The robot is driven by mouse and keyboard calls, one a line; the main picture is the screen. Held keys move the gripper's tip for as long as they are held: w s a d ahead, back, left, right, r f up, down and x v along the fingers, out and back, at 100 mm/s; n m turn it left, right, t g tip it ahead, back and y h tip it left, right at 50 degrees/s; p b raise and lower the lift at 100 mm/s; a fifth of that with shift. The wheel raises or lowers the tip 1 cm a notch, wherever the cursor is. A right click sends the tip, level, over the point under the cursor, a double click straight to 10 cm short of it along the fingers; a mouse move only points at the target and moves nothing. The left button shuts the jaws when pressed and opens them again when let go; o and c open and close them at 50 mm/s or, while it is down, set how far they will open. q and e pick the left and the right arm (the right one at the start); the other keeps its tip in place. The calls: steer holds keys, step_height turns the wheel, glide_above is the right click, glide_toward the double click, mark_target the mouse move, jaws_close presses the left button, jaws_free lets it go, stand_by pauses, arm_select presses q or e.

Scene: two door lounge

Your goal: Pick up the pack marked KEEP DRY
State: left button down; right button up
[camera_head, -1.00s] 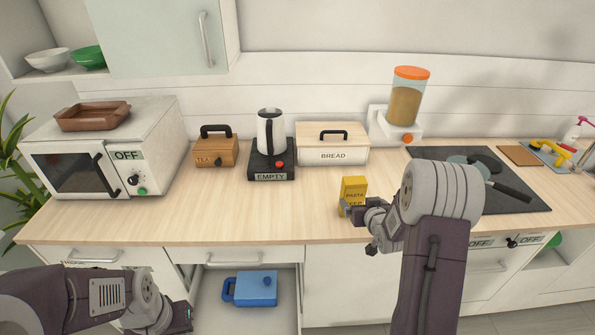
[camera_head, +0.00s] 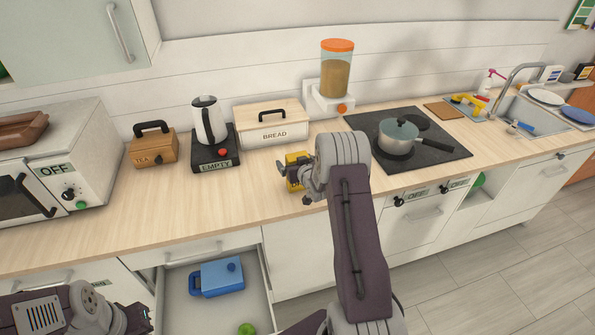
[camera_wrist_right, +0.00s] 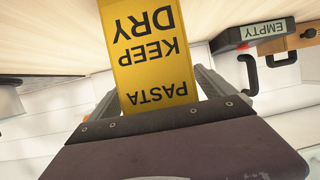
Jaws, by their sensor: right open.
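The yellow pack (camera_head: 296,158) stands on the wooden counter, mostly hidden behind my right gripper in the head view. In the right wrist view the pack (camera_wrist_right: 150,50) appears upside down and reads PASTA KEEP DRY in black. My right gripper (camera_head: 291,184) is at the pack. Its open fingers (camera_wrist_right: 155,92) lie on either side of the pack in the wrist view; I cannot tell whether they touch it. My left gripper (camera_head: 138,318) is low at the left, in front of the cabinets; its jaws are unclear.
Behind the pack stand the bread box (camera_head: 272,124), a kettle (camera_head: 209,121) on its EMPTY base, the tea box (camera_head: 153,146) and a dispenser (camera_head: 337,72). A pot (camera_head: 397,138) sits on the hob at right. An open drawer (camera_head: 180,315) below holds a blue container (camera_head: 218,278).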

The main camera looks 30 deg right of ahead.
steer(key=c, duration=1.9)
steer(key=shift+r, duration=0.15)
steer(key=shift+c, duration=0.2)
steer(key=s+d+r, duration=0.6)
steer(key=s+r, duration=0.3)
steer(key=r, duration=0.1)
steer(key=shift+s+d+r+b, duration=0.25)
steer(key=shift+d+r+b, duration=0.05)
steer(key=shift+d+r, duration=0.1)
